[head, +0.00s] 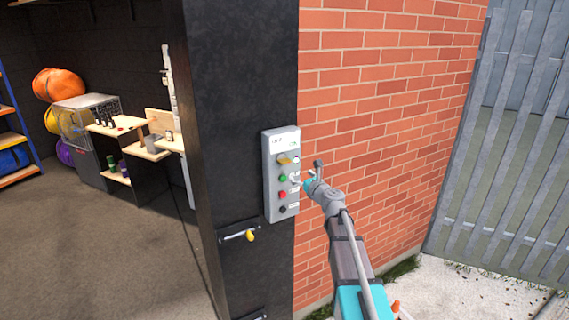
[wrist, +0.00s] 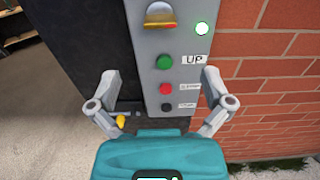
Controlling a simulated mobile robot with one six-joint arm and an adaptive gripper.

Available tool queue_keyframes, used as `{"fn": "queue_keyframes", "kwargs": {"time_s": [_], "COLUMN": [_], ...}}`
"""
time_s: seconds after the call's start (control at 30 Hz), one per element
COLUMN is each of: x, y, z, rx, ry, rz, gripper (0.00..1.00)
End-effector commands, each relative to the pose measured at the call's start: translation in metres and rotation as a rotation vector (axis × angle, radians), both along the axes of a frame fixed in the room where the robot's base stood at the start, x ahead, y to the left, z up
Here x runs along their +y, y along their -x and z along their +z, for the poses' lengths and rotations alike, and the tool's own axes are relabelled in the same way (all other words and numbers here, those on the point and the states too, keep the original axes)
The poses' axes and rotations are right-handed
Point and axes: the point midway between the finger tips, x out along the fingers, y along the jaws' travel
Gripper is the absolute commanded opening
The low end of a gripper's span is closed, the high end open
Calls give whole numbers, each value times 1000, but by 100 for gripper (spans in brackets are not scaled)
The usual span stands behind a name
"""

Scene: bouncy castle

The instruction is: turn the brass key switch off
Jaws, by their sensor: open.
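The brass key switch (head: 285,159) sits near the top of a grey control box (head: 268,185) on the black pillar. In the wrist view the brass key switch (wrist: 160,18) lies at the top centre, its handle roughly crosswise, with a lit white-green lamp (wrist: 202,28) to its right. My gripper (head: 307,172) is in front of the box's right side in the head view. In the wrist view my gripper (wrist: 155,88) is open, its fingers apart either side of the box's lower part, below the switch. It holds nothing.
Below the switch are a green button (wrist: 163,62) labelled UP, a red button (wrist: 165,88) and a black button (wrist: 167,107). A yellow-ended latch (head: 250,236) juts from the pillar lower down. A brick wall (head: 380,110) stands to the right; a metal gate (head: 510,150) lies beyond.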

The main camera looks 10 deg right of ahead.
Motion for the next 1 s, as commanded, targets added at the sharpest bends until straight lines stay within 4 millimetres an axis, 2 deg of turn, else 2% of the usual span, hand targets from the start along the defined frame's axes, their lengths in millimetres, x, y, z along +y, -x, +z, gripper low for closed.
{"fn": "queue_keyframes", "kwargs": {"time_s": [0.6,0.8,1.0], "x": [28,35,38], "y": [-89,-107,-113], "z": [0,0,0], "rx": [0,0,0], "ry": [1,1,1], "rz": [0,0,-1], "gripper": [100,100,100]}}
